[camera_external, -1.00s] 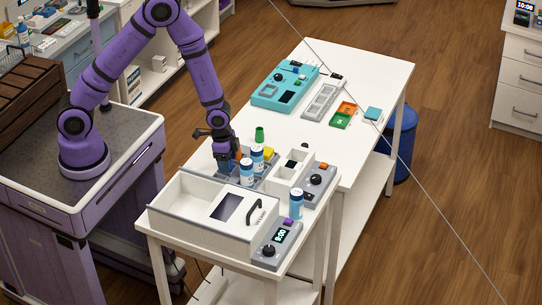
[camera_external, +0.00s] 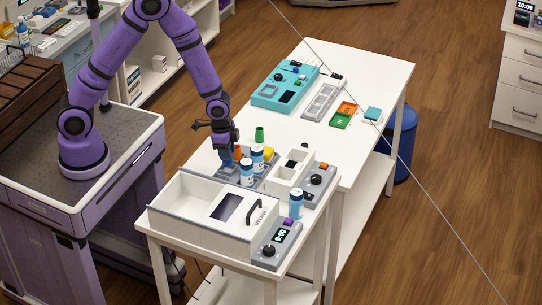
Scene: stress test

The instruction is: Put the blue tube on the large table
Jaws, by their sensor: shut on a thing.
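My gripper (camera_external: 225,146) points down over the grey rack (camera_external: 262,184) on the small front table (camera_external: 158,226). It is shut on a blue tube (camera_external: 228,158), whose lower end is at or just above the rack; I cannot tell whether it is clear of it. The large table (camera_external: 385,75) is the long white one, reaching to the back right. It has bare white surface around its far end and middle.
White bottles with blue labels (camera_external: 247,172) stand close right of the gripper. A green cup (camera_external: 259,134) stands behind. A white box (camera_external: 185,210) fills the front table's left. A teal device (camera_external: 284,88), grey tray (camera_external: 322,102) and orange-green trays (camera_external: 341,121) occupy the large table.

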